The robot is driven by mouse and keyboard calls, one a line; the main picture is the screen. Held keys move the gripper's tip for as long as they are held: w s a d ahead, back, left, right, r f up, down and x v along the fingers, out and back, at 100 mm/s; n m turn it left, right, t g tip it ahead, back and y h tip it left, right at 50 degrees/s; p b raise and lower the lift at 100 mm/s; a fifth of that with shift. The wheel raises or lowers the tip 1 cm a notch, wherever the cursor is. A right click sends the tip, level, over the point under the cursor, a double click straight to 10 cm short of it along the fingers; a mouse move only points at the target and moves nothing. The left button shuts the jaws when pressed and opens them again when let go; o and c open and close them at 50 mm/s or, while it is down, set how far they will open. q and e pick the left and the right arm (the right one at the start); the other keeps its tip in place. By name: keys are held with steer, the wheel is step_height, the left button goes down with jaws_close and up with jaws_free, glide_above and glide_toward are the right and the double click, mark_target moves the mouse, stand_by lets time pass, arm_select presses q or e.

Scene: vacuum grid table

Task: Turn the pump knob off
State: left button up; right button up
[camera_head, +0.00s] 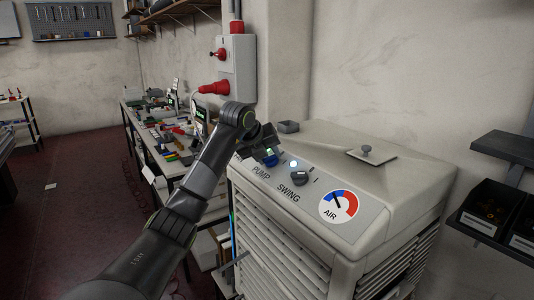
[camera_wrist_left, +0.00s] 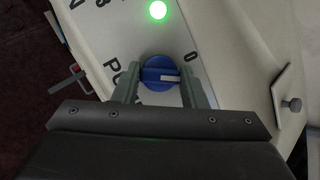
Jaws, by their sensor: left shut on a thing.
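The pump knob is a round blue knob (camera_wrist_left: 160,73) on the pale control panel in the left wrist view, with a white pointer bar lying roughly level toward the right. A "0" mark shows to the upper right of it, and part of the PUMP label to its lower left. My left gripper (camera_wrist_left: 160,88) has its two fingers on either side of the knob, shut on it. In the head view the left gripper (camera_head: 267,153) reaches the panel from the left, and the blue knob (camera_head: 270,161) shows just below it. My right gripper is in neither view.
A green lamp (camera_wrist_left: 157,10) glows near the pump knob. The dark SWING knob (camera_head: 299,178) and a lit whitish lamp (camera_head: 293,163) are to the right, then the AIR gauge (camera_head: 339,206). A cluttered bench (camera_head: 145,150) stands behind the arm.

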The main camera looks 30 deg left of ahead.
arm_select(q)
steer(key=n, duration=0.3)
steer(key=n+g+y+p, duration=0.1)
steer(key=n, duration=0.2)
steer(key=shift+r+g, duration=0.15)
steer(key=shift+g, duration=0.15)
steer(key=shift+n+p, duration=0.3)
steer(key=o, duration=1)
steer(key=p+v, duration=0.9)
steer(key=v, duration=0.8)
steer(key=shift+d, duration=0.15)
steer(key=shift+r, duration=0.1)
